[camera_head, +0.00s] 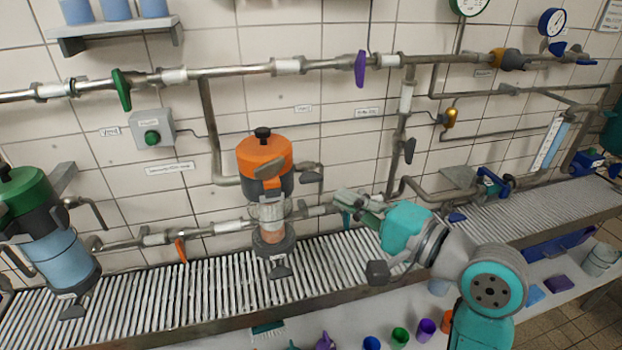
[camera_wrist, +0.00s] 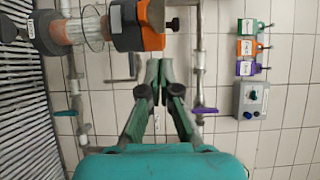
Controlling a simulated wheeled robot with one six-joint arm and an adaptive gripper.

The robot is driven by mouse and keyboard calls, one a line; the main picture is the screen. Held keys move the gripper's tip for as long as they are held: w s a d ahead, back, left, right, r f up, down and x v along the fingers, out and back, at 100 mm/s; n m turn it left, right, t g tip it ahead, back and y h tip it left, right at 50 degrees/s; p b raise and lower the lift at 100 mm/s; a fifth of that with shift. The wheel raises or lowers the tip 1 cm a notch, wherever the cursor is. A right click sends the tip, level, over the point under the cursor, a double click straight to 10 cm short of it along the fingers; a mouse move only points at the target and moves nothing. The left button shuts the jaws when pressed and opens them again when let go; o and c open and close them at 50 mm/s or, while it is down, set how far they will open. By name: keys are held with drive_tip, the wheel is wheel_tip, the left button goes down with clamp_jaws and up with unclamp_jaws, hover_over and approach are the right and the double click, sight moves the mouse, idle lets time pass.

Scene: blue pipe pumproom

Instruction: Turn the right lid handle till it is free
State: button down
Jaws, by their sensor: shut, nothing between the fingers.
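The orange lid (camera_head: 264,156) with a black knob on top sits on a clear vessel (camera_head: 271,212) against the tiled wall. A grey bent handle (camera_head: 311,173) sticks out at the lid's right side. In the wrist view the orange lid (camera_wrist: 125,38) lies sideways at the top, with the bent handle (camera_wrist: 130,66) below it. My gripper (camera_head: 340,197) is to the right of the vessel and a little below the handle. In the wrist view its green fingers (camera_wrist: 159,64) meet at the tips, empty, just beside the handle. Contact with the handle cannot be told.
A green-lidded vessel (camera_head: 25,190) stands at the far left. Pipes run along the wall, with a purple valve lever (camera_head: 360,69) above and an orange one (camera_head: 181,250) low. A slatted grey bench (camera_head: 215,285) runs below. Cups stand on a lower shelf in front.

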sight(282, 163)
drive_tip(key=x, duration=1.3)
drive_tip(key=shift+w+a, duration=0.2)
drive_tip(key=shift+a, duration=0.05)
drive_tip(key=shift+w+d+n+g+y, duration=0.1)
drive_tip(key=shift+w+n+g+y, duration=0.2)
drive_tip(key=shift+n+g+y, duration=0.55)
drive_tip(key=shift+w+n+g+y, duration=0.3)
drive_tip(key=shift+n+g+y, duration=0.25)
drive_tip(key=shift+g, duration=0.5)
drive_tip(key=shift+w, duration=0.15)
